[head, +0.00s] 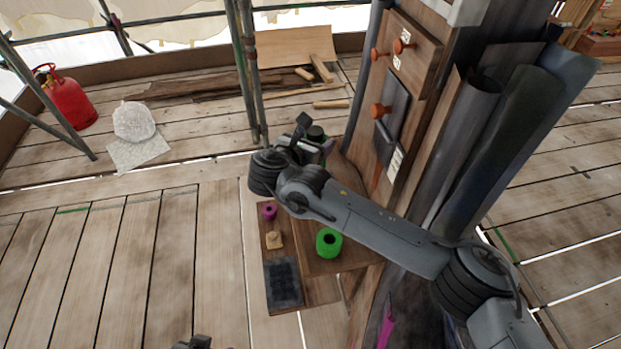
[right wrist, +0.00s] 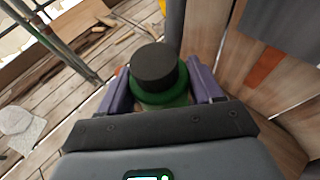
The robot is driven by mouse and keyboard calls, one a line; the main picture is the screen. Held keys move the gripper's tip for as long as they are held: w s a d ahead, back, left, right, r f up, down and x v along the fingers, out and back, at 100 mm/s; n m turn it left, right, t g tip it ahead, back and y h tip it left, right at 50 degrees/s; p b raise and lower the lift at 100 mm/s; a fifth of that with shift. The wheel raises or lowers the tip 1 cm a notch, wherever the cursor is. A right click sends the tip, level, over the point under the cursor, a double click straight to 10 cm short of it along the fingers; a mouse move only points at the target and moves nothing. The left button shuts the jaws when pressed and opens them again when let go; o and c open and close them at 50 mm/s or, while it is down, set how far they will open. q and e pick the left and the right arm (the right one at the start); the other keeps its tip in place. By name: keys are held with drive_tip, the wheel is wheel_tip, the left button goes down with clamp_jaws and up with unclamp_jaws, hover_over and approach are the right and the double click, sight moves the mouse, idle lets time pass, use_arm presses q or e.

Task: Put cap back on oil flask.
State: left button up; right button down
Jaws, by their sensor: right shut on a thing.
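My right gripper (right wrist: 160,92) is shut on a dark green piece (right wrist: 160,94) with a round black top (right wrist: 154,66). The purple fingers are on either side of its green part. It looks like the oil flask with its black cap, but its lower part is hidden, so I cannot tell if the cap is seated. In the head view the black top (head: 316,132) shows just beyond my right wrist, beside the post. A dark part at the bottom edge seems to be my left gripper (head: 195,342); its fingers are not clear.
A wooden shelf (head: 318,266) holds a bright green ring-shaped piece (head: 329,243) with a dark centre. Next to it are a purple piece (head: 268,211), a pale block (head: 274,240) and a dark pad (head: 283,284). The clad post (head: 400,85) stands close by.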

drive_tip(key=shift+w, duration=0.1)
use_arm(q)
drive_tip(key=shift+s+f, duration=0.35)
drive_tip(key=shift+s, duration=0.05)
use_arm(e)
drive_tip(key=shift+f, duration=0.2)
drive_tip(key=shift+f+b, duration=0.75)
drive_tip(key=shift+f, duration=1.65)
use_arm(q)
drive_tip(key=shift+f, duration=0.7)
drive_tip(key=shift+w, duration=0.1)
use_arm(e)
wheel_tip(320, 180, down, 5)
drive_tip(key=shift+r+b, duration=0.1)
drive_tip(key=shift+b, duration=0.75)
use_arm(q)
drive_tip(key=shift+f, duration=0.8)
